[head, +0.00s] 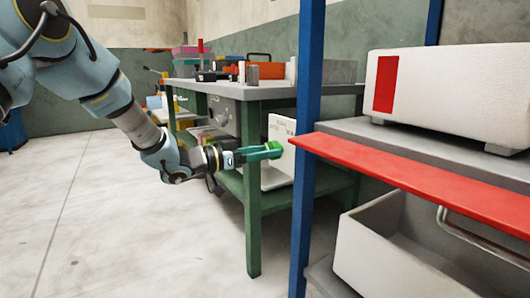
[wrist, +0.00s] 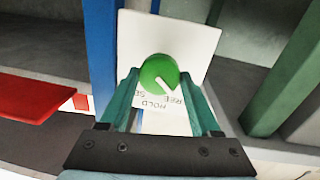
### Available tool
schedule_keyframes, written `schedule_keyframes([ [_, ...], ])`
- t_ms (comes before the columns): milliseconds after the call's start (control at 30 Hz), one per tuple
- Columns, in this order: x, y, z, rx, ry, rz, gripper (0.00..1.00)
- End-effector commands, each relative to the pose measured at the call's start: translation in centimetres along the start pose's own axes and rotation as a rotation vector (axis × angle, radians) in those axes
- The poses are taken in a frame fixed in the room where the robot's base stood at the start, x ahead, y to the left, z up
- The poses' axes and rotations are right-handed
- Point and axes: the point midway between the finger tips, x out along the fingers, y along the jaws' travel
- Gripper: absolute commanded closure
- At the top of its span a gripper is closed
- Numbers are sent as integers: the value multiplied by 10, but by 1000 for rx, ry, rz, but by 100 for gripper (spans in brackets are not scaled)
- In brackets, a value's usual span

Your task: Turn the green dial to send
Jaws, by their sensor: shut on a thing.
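The green dial (wrist: 157,68) is a round knob with a white pointer mark, set on a white panel (wrist: 195,42). In the wrist view the pointer slants down and right, towards lettering that reads in part "REE". "HOLD" shows below the dial and "SE" to the lower left; the rest of the lettering is hidden. My gripper (wrist: 160,80) has its two teal fingers on either side of the dial, shut on it. In the head view my gripper (head: 268,152) meets the dial (head: 275,147) in front of the upright white panel (head: 279,175).
A blue post (head: 306,120) and a red shelf edge (head: 420,184) stand close to the right of my gripper. A green-legged workbench (head: 253,215) holds several tools on top. A white box (head: 450,85) and a grey bin (head: 385,250) sit on the right rack. The floor at left is clear.

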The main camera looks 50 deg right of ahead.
Motion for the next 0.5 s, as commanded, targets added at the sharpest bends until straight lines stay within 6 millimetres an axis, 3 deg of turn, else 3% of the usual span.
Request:
schedule_keyframes([
  [267, 0, 0, 0, 75, -7, 0, 92],
  [500, 0, 0, 0, 249, -23, -2, 92],
])
